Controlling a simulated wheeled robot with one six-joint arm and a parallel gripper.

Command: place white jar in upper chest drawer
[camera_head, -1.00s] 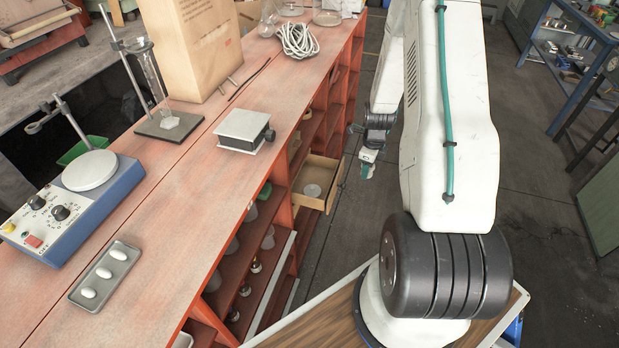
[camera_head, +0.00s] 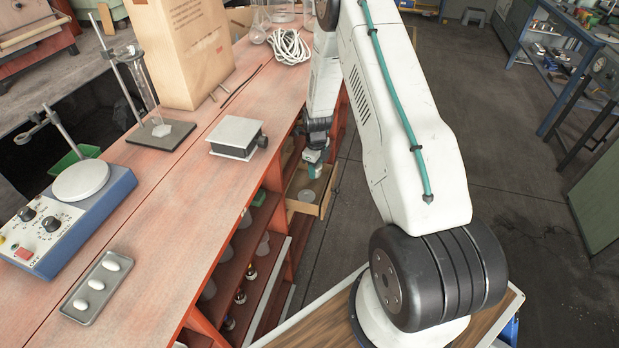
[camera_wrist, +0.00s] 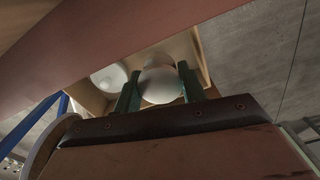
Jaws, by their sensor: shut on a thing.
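My gripper (camera_wrist: 158,90) has green fingers and is shut on the white jar (camera_wrist: 161,82), which shows as a rounded white shape between them in the wrist view. In the head view my gripper (camera_head: 315,158) is above the open wooden drawer (camera_head: 302,208) at the side of the bench. The drawer's pale wooden wall (camera_wrist: 203,58) also shows behind the jar in the wrist view. The held jar is too small in the head view to make out well. Whether it touches the drawer cannot be told.
Another round white object (camera_wrist: 108,77) lies inside the drawer, left of the held jar in the wrist view. The bench top (camera_head: 190,190) overhangs close to my gripper. A small lifting stand (camera_head: 236,136) is near its edge. Shelves with bottles (camera_head: 240,280) are nearer.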

